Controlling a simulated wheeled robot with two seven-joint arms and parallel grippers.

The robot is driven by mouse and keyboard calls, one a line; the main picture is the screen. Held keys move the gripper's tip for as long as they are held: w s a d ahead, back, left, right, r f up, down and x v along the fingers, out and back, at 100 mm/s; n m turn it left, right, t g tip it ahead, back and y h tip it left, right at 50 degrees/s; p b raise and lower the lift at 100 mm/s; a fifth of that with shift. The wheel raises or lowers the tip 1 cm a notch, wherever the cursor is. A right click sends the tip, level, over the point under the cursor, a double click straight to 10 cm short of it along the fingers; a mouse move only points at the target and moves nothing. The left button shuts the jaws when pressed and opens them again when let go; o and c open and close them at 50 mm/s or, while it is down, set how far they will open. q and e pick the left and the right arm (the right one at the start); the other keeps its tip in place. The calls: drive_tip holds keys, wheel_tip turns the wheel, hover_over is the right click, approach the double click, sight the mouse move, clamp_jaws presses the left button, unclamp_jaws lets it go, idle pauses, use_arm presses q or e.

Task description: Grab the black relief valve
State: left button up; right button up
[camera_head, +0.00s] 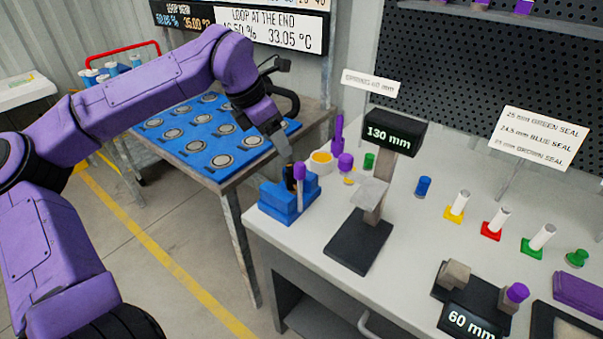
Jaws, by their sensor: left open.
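My left gripper (285,160) reaches down from the purple arm, over the blue block (284,208) at the near left corner of the white bench. It is open. A small dark upright piece (290,179) shows at the block, right by the fingertips. It may be the black relief valve, but part of it is hidden and I cannot tell it clearly from the finger. A purple-topped pale rod (299,188) stands just to its right. My right gripper is not in view.
A black stand with a 130 mm sign (392,132) is right of the block. A yellow-topped white cup (321,162) and a purple-capped piece (345,163) stand behind. A blue tray of round parts (178,146) lies on the left table.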

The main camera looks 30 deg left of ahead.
sight(289, 166)
use_arm(q)
drive_tip(key=x, duration=0.6)
drive_tip(key=p+x, duration=0.1)
drive_tip(key=x, duration=0.2)
drive_tip(key=shift+s+d+f, duration=0.2)
drive_tip(key=shift+s+f, duration=0.1)
drive_tip(key=shift+f, duration=0.15)
clamp_jaws()
